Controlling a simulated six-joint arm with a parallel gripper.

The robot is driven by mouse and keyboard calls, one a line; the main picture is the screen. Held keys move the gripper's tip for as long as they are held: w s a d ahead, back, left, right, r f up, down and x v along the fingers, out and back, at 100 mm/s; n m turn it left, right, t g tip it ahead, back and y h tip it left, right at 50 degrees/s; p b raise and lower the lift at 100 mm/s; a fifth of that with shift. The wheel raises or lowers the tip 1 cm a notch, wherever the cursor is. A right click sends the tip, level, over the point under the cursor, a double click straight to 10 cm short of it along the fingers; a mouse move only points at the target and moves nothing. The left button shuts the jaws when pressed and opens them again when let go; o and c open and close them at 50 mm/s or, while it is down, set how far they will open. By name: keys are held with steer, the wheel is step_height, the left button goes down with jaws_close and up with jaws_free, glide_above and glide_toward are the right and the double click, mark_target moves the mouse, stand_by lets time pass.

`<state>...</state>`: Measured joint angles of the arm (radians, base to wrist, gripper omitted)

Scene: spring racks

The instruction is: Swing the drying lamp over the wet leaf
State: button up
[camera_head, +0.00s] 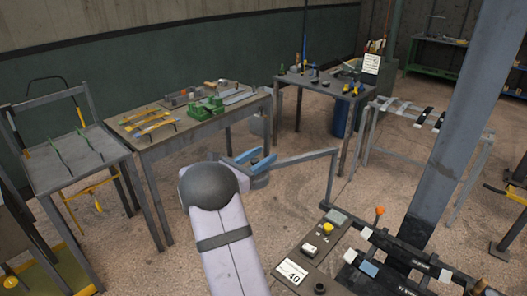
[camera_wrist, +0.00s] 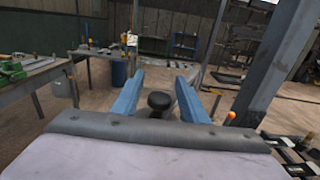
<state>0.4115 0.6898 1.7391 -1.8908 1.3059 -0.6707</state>
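My gripper (camera_wrist: 159,76) is open, its two blue fingers spread apart and pointing away from the wrist camera. A black round knob (camera_wrist: 158,100) shows between them; I cannot tell whether it belongs to the gripper or to something beyond. In the head view my gripper (camera_head: 256,160) is near a grey horizontal bar (camera_head: 308,157); contact cannot be told. I cannot pick out the drying lamp with certainty. Several pale and dark strips (camera_head: 415,113) lie across a rack at the right, and yellow curved strips (camera_head: 152,124) lie on a left table; which leaf is wet cannot be told.
A grey post (camera_head: 466,110) stands at the right. A control panel (camera_head: 310,252) with a yellow button and an orange-topped lever (camera_head: 379,211) is at the lower right. A tool table (camera_head: 318,82) stands at the back. Floor shows between the tables.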

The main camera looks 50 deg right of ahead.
steer(key=shift+d, duration=0.45)
jaws_close()
steer(key=shift+s, duration=0.1)
